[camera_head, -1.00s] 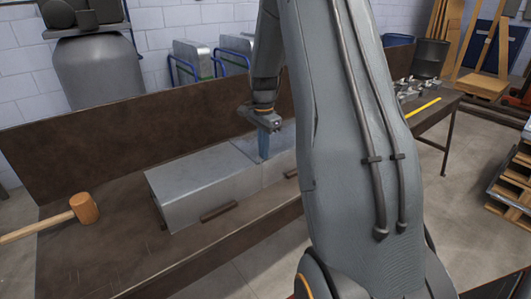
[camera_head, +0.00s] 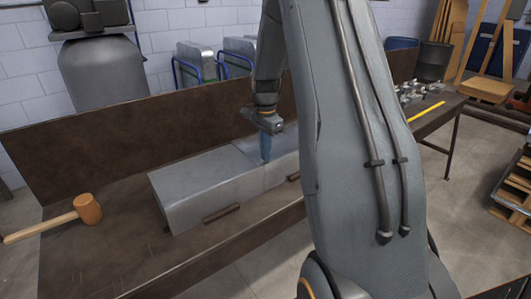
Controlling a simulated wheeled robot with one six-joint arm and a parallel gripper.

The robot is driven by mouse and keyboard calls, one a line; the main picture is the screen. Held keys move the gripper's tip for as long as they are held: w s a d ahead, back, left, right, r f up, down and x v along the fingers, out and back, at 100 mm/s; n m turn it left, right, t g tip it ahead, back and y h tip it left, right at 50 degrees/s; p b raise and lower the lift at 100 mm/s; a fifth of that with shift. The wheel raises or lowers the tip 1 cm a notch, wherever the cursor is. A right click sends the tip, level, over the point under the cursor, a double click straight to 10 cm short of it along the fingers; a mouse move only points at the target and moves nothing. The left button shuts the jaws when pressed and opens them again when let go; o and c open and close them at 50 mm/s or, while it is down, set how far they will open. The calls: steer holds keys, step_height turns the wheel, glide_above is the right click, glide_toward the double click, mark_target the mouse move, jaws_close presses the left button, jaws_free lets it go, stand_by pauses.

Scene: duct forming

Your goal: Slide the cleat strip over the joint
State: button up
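Two grey sheet-metal duct sections, a left one (camera_head: 205,188) and a right one (camera_head: 284,152), lie end to end on the brown bench. Their joint (camera_head: 264,178) shows as a thin line down the front face. My gripper (camera_head: 265,150) points down over the top of the duct, close to the joint. A narrow blue-grey piece extends below its dark body. I cannot tell whether this is fingers or a held cleat strip, nor whether it touches the duct. No separate cleat strip can be made out. My arm hides much of the right section.
A wooden mallet (camera_head: 87,209) lies on the bench (camera_head: 105,255) at left. Dark bars (camera_head: 221,213) sit along the duct's front foot. A brown upright panel (camera_head: 110,138) stands behind. Small metal parts and a yellow bar (camera_head: 425,111) lie on the bench's right part.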

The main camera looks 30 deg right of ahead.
steer(key=o, duration=0.4)
steer(key=shift+o, duration=0.2)
step_height(320, 180, up, 8)
steer(key=shift+f+b, duration=0.1)
steer(key=shift+b, duration=1.1)
steer(key=s+a+f+n, duration=0.3)
steer(key=s+a+n, duration=0.5)
steer(key=s+a, duration=0.3)
steer(key=s+a+f+n+t, duration=0.1)
steer(key=s+a+f+n, duration=0.2)
steer(key=s+a+n, duration=0.6)
steer(key=s+a, duration=0.1)
steer(key=a, duration=0.1)
steer(key=shift+s+a+f, duration=0.3)
steer(key=shift+s+a, duration=0.05)
